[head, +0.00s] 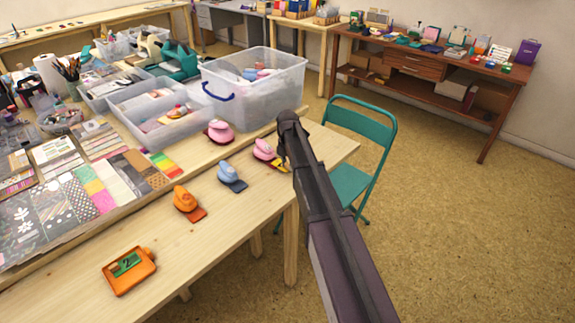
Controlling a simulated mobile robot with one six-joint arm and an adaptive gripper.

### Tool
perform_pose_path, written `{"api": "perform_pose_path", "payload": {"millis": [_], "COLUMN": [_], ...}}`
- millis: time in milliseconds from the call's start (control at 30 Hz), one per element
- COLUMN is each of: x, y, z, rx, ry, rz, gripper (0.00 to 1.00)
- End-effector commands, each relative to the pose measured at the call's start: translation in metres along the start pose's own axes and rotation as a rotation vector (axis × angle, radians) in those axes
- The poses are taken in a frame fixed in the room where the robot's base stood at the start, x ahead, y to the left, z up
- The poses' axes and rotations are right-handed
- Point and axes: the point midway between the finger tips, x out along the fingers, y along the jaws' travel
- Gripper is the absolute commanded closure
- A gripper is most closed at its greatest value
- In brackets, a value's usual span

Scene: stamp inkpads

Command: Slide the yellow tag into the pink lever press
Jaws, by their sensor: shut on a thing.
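The pink lever press (263,149) stands on the light wooden table, just left of my gripper (281,161). A second, larger pink press (219,131) stands further back, near the clear bin. The yellow tag (284,168) shows as a small flat patch at the lower right of the nearer pink press, under my gripper's end. My gripper points down and is shut on the tag. My arm and gripper hide its fingertips and part of the tag. I cannot tell whether the tag touches the press or is inside its slot.
A blue press (229,171) and an orange press (184,198) stand to the left in a row. An orange tray (129,270) with a green piece lies at the front. A clear bin (262,95) stands behind. A teal chair (352,180) is right of the table.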

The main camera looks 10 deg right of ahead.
Motion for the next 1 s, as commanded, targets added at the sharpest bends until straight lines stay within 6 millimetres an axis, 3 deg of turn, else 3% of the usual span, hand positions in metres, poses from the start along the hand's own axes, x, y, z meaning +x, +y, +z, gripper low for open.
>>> {"api": "perform_pose_path", "payload": {"millis": [1000], "x": [0.002], "y": [0.034], "z": [0.001], "rx": [0.000], "ry": [0.000], "rz": [0.000], "gripper": [0.83]}}
